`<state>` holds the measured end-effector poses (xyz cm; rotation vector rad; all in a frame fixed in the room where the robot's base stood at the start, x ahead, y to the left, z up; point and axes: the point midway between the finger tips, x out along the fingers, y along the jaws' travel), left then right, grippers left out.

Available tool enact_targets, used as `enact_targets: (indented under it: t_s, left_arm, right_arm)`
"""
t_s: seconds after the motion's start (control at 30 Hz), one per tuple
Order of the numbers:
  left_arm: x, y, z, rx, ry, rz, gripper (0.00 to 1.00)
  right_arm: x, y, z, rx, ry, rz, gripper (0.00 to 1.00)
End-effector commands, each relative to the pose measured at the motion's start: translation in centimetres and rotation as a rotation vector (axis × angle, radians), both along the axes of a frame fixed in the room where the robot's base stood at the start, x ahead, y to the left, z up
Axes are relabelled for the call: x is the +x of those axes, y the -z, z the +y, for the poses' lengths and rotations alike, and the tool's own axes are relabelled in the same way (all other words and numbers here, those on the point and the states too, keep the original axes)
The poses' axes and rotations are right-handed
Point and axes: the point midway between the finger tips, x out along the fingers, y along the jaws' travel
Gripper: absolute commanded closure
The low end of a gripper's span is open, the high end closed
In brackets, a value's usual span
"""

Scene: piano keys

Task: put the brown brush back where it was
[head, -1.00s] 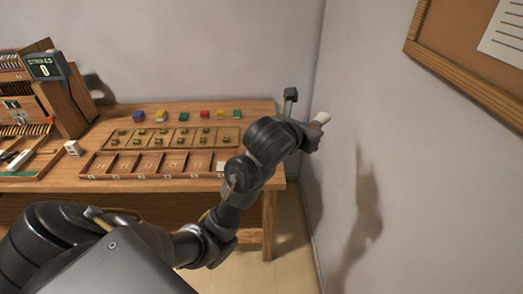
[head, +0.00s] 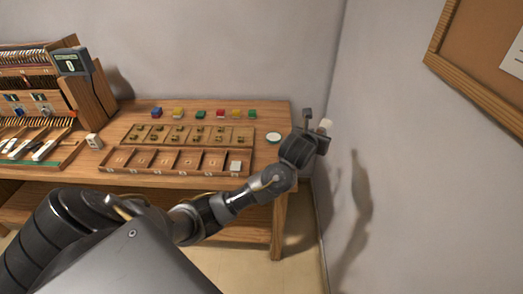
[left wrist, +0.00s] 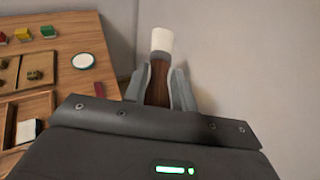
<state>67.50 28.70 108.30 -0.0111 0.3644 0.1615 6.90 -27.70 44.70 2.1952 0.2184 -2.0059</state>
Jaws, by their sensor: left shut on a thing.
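My left gripper (head: 320,137) is shut on the brown brush and holds it in the air beside the table's right end, near the right wall. In the head view, only the brush's pale tip (head: 326,124) shows clearly past the gripper. In the left wrist view, the brown handle (left wrist: 158,86) sits between the two fingers, and the pale bristle end (left wrist: 162,41) points away from the gripper. My right gripper is not in view.
The wooden table (head: 120,177) holds a white round dish (head: 273,137), a compartment tray (head: 150,162), a tray of small brass pieces (head: 190,135) and several coloured blocks (head: 200,114). A piano-key mechanism (head: 40,125) stands left.

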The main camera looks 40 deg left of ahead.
Motion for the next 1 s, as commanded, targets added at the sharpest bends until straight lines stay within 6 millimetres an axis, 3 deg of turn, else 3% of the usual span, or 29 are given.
enact_targets:
  t_s: [0.17, 0.3, 0.5, 0.6, 0.8, 1.0]
  left_arm:
    - [1.9, 4.0, 3.9, -0.003, -0.101, -0.002, 0.99]
    - [2.6, 8.3, 8.5, 0.000, -0.212, -0.012, 0.99]
    - [1.1, 14.3, 16.3, 0.003, -0.382, -0.031, 0.99]
    - [0.0, 16.1, 19.0, 0.005, -0.437, -0.040, 0.99]
    - [-1.4, 17.7, 21.5, 0.003, -0.487, -0.049, 0.99]
    - [-1.5, 18.0, 21.8, 0.002, -0.492, -0.051, 0.99]
  right_arm:
    - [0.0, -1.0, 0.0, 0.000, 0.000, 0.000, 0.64]
    - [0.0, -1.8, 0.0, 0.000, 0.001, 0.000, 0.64]
    - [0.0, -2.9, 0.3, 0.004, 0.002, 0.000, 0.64]
    - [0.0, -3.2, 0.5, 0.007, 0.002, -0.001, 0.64]
    - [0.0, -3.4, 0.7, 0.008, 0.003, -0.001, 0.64]
    - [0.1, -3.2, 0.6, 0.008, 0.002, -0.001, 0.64]
